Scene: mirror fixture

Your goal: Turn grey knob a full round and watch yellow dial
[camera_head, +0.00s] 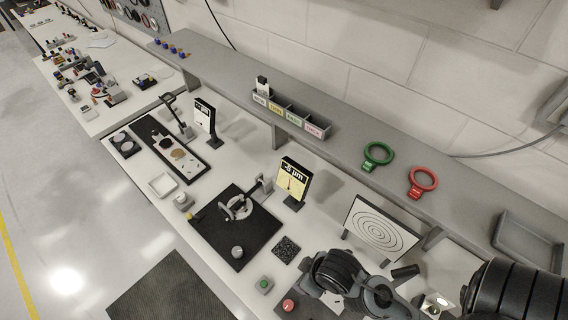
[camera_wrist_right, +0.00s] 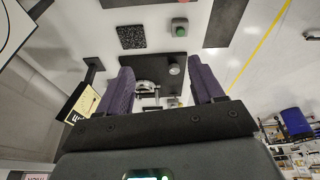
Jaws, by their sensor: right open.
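The grey knob (camera_head: 238,252) is a short round cylinder standing on the near part of a black plate (camera_head: 215,232), in front of a ring-shaped mirror mount (camera_head: 238,208). The yellow dial (camera_head: 292,181) stands upright behind the plate and reads "-5 µm". In the right wrist view the knob (camera_wrist_right: 174,69) shows beyond and between the purple fingers of my right gripper (camera_wrist_right: 160,76), which is open, empty and apart from it. My left gripper is not in view.
A green button (camera_head: 264,285), a red button (camera_head: 288,305) and a dark textured square (camera_head: 286,250) lie right of the plate. A target board (camera_head: 382,228) stands farther right. A grey shelf (camera_head: 345,143) with a labelled bin and green and red rings runs behind.

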